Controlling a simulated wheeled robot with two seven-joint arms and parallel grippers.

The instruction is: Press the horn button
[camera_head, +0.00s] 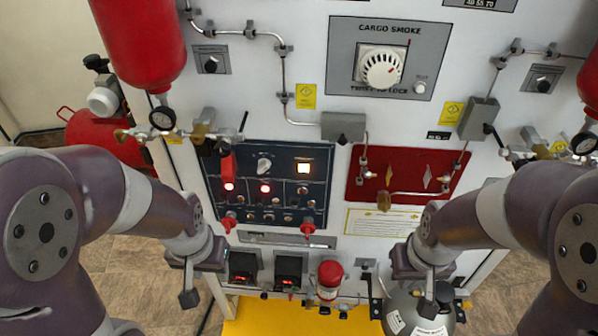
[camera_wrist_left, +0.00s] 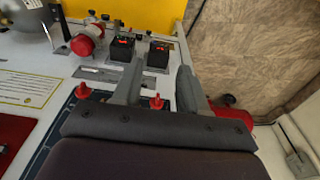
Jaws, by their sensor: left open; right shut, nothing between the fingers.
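Labels are too small to read, so I cannot tell which control is the horn button. My left gripper (camera_head: 188,296) is at the panel's lower left, apart from it in the picture. In the left wrist view its two fingers (camera_wrist_left: 158,88) are spread and empty, and its body hides most of the panel. My right gripper (camera_head: 428,304) is shut and empty, at the lower right in front of the grey cylinder.
Two red knobs (camera_head: 308,229) stick out at the panel's lower edge. Below are two black boxes with red displays (camera_head: 243,267) and a red-capped fitting (camera_head: 330,273). A dark red panel (camera_head: 360,178) with pipework is to the right. A grey cylinder (camera_head: 400,315) stands at the lower right.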

